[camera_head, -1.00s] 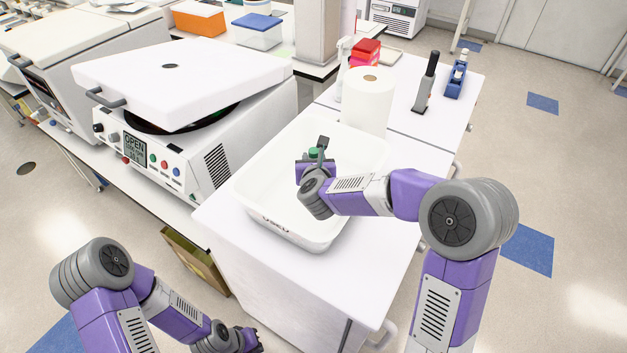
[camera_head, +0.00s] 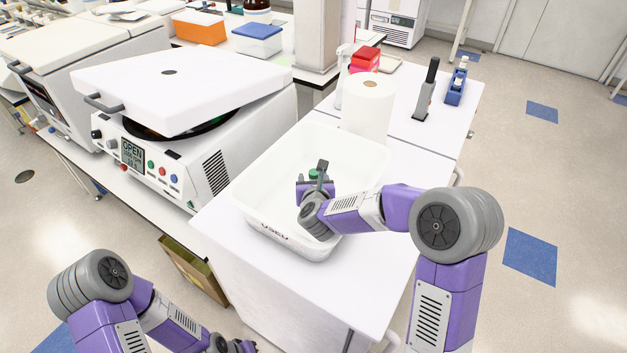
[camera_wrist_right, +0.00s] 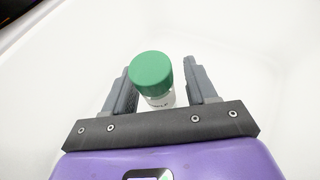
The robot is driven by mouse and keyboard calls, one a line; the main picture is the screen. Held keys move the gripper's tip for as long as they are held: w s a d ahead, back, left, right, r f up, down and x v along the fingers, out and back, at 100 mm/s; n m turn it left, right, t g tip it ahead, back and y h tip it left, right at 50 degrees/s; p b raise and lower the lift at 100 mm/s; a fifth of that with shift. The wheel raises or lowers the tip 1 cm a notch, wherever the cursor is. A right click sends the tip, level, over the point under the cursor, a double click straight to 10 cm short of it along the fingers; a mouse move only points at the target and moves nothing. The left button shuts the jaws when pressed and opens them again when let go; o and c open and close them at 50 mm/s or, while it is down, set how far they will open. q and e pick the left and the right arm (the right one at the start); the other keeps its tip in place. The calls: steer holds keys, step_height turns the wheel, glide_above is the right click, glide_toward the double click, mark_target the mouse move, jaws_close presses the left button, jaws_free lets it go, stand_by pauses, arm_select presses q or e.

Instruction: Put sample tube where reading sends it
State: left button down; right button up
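The sample tube has a green cap (camera_wrist_right: 153,73) and a pale body with dark print, and stands between the fingers of my right gripper (camera_wrist_right: 158,80) in the right wrist view. The fingers are apart, with a clear gap on the tube's right side and a narrow one on its left. In the head view my right gripper (camera_head: 318,176) is down inside a white bin marked USED (camera_head: 275,233), and the green cap (camera_head: 313,174) shows beside it. Whether the tube touches the bin floor is unclear. My left gripper (camera_head: 238,346) is at the bottom edge, partly cut off.
A centrifuge with its lid raised (camera_head: 180,85) and a display reading OPEN (camera_head: 132,152) stands left of the bin. A paper roll (camera_head: 368,105), a red box (camera_head: 364,60), a grey upright device (camera_head: 426,90) and a blue rack (camera_head: 456,85) stand behind it.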

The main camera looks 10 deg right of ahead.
steer(key=shift+s+a+r, duration=0.1)
steer(key=shift+s+r, duration=0.15)
steer(key=shift+r, duration=0.05)
steer(key=p+v, duration=0.1)
steer(key=v, duration=0.6)
stand_by(0.4)
